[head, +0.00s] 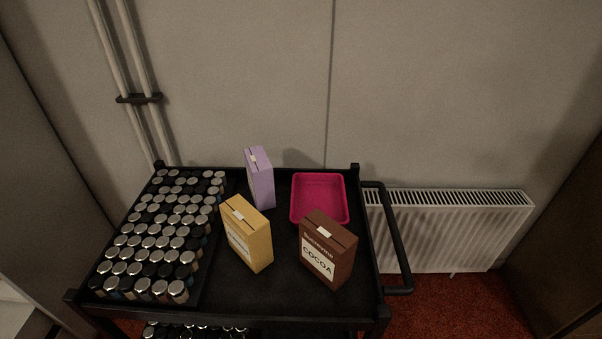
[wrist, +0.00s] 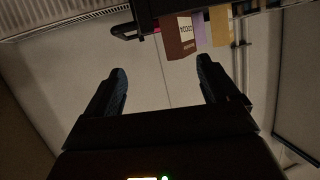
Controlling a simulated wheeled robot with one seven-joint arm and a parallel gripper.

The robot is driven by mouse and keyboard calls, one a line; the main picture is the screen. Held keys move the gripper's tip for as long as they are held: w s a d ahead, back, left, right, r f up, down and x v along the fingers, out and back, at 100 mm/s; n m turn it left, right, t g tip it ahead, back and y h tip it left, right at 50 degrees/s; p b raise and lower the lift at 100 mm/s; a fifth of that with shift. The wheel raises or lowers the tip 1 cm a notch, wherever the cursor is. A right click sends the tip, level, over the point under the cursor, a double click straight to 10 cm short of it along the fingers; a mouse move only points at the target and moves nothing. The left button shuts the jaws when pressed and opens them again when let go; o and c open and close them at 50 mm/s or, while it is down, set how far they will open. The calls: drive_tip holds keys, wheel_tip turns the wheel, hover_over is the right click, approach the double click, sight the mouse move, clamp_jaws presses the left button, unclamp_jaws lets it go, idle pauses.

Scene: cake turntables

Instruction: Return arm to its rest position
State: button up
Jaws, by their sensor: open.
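My gripper (wrist: 163,88) shows in the wrist view with its two dark fingers spread wide and nothing between them. The wrist view is upside down, and the cart with its boxes hangs from the top edge, apart from the fingers. My arm and gripper do not show in the head view.
A black cart (head: 285,275) carries a yellow box (head: 246,235), a purple box (head: 260,178), a brown cocoa box (head: 327,250) and a pink tray (head: 319,222), which looks empty. Many capped jars (head: 160,230) fill its left side. A radiator (head: 455,232) stands right, behind the cart handle (head: 398,240).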

drive_tip(key=s+d+r+h+b, duration=0.1)
drive_tip(key=s+d+r+b, duration=0.1)
drive_tip(key=s, duration=0.5)
drive_tip(key=s+d+r+m+h+b, duration=0.1)
drive_tip(key=s+d+r+h, duration=0.1)
drive_tip(key=s, duration=0.5)
drive_tip(key=shift+d+r+m+t+b, duration=0.3)
drive_tip(key=shift+r+t+b, duration=0.1)
drive_tip(key=shift+r, duration=0.25)
